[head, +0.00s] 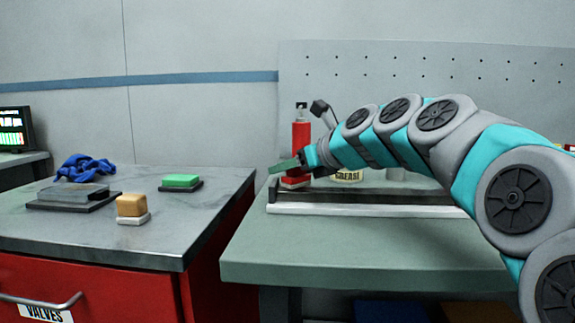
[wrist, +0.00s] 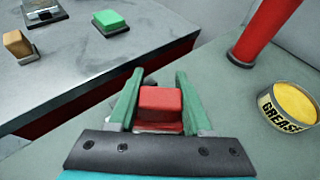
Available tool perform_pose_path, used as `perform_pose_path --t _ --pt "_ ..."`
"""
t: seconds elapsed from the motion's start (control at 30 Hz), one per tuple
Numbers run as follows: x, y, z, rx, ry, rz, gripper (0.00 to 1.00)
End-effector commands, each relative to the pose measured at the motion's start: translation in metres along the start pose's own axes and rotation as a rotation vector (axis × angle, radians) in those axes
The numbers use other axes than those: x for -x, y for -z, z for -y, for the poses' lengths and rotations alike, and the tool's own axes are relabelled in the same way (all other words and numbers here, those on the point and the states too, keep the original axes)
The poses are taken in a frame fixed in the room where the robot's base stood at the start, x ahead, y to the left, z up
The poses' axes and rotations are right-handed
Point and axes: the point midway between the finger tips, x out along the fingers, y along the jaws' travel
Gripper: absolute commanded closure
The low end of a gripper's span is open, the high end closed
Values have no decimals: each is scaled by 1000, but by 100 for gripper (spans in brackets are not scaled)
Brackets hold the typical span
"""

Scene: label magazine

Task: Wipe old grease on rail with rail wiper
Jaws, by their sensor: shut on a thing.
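My gripper (head: 283,166) is over the left end of the green bench. In the wrist view my gripper's green fingers (wrist: 155,76) are shut on a red block with a pale base (wrist: 160,99), which I take to be the rail wiper. The red block also shows just under the fingers in the head view (head: 295,182). The long dark rail with a pale front strip (head: 365,210) lies along the green bench. I cannot tell whether the block touches the rail. My arm hides part of the rail's back, and I cannot make out old grease on it.
A red bottle (head: 301,138) and a yellow grease tin (head: 348,176) stand behind the rail. The left counter (head: 75,235) holds a green block (head: 181,181), a tan block (head: 131,206), a grey block on a plate (head: 73,193) and a blue cloth (head: 84,167). A gap separates counter and bench.

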Motion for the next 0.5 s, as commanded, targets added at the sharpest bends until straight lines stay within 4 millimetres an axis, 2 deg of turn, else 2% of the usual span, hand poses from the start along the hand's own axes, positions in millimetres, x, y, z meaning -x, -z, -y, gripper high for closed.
perform_pose_path --t 0.5 --pt "-3 7 0 1 2 2 100"
